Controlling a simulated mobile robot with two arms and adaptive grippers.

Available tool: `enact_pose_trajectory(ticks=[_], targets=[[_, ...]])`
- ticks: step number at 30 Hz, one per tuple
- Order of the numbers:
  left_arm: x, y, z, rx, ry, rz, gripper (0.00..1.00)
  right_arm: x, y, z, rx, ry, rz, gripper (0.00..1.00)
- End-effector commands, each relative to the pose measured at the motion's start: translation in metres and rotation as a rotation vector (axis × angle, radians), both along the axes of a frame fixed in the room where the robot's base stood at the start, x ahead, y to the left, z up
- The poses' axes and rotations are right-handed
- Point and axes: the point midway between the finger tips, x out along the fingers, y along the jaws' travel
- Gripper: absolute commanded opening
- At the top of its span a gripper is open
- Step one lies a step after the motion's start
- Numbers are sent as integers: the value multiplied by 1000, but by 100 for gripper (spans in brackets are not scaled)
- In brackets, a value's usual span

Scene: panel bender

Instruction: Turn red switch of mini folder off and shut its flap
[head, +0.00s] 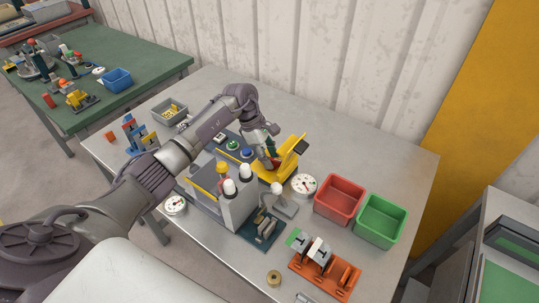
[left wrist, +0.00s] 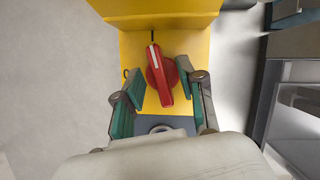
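The red switch (left wrist: 160,72) shows in the left wrist view as a round knob with a raised grip bar and a white line. It sits on a yellow panel (left wrist: 205,45), and its white end points up, tilted slightly left, close to a black tick mark. My left gripper (left wrist: 161,80) is open, with one teal-padded finger on each side of the knob. The right finger looks very near the knob; contact is unclear. In the head view my left gripper (head: 271,154) is at the yellow mini folder (head: 287,158), partly hiding it. My right gripper does not show.
A grey machine (head: 239,210) with white-capped posts stands left of the folder. A dial gauge (head: 304,184), a red bin (head: 340,198) and a green bin (head: 381,221) lie to the right. An orange fixture (head: 325,276) is at the front. The table's back right is clear.

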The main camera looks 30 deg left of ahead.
Motion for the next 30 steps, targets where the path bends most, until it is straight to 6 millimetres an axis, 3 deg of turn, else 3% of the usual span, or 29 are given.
enact_pose_trajectory(ticks=[2,9,20,30], targets=[[0,0,0,0,0,0,40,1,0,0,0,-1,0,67],[0,0,1,0,0,0,1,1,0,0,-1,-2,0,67],[0,1,1,0,-1,19,0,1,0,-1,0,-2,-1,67],[-2,1,0,2,-1,199,0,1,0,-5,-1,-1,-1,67]])
